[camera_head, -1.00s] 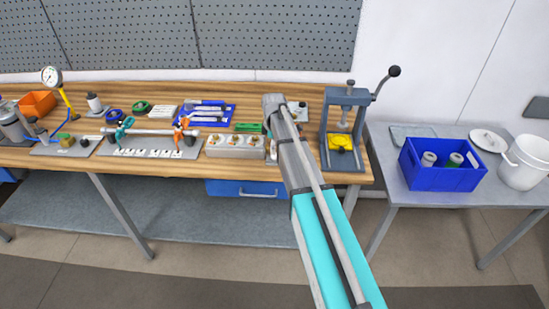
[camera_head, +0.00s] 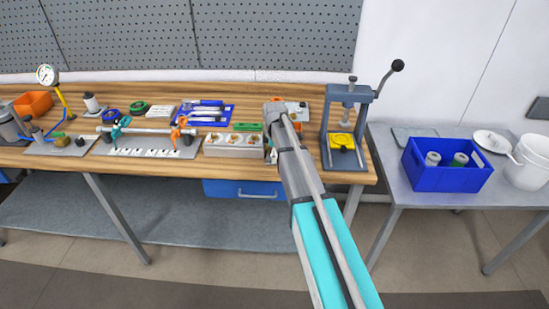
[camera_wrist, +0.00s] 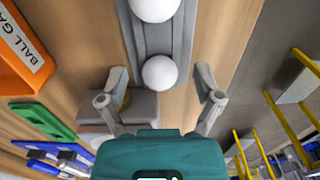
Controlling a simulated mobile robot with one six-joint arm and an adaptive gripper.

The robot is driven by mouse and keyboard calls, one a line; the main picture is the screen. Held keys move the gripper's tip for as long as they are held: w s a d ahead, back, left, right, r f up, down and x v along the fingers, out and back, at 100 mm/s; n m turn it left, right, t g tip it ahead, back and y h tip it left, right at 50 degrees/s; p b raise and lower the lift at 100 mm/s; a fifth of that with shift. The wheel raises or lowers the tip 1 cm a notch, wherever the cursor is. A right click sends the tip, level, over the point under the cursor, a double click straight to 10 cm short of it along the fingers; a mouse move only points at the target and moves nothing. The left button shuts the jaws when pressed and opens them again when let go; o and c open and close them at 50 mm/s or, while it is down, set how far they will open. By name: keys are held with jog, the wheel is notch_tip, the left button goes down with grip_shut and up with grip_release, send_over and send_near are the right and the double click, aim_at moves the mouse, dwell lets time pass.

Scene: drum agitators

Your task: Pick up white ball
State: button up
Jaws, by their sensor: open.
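In the wrist view a white ball (camera_wrist: 159,72) sits on a grey grooved rail between my gripper's fingertips. A second white ball (camera_wrist: 154,7) lies farther along the rail (camera_wrist: 157,42), cut by the top edge. My gripper (camera_wrist: 162,76) is open, with one finger on each side of the nearer ball and a visible gap to it on both sides. I cannot tell its height above the rail. In the head view my arm hides the gripper and the balls.
An orange block with "BALL GA" lettering (camera_wrist: 22,50), a green item (camera_wrist: 42,120) and a grey block (camera_wrist: 132,104) lie close by. In the head view a press (camera_head: 347,125) stands right of my arm; a blue crate (camera_head: 447,178) is on the side table.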

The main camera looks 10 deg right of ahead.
dwell(0.4)
grip_shut()
jog(key=shift+r, duration=0.2)
dwell(0.3)
notch_tip(320, 180, up, 2)
jog(key=shift+p, duration=1.2)
jog(key=s+r+p, duration=1)
jog(key=s, duration=0.4)
jog(key=shift+r+p, duration=0.3)
jog(key=shift+r, duration=0.05)
jog(key=shift+a, duration=0.1)
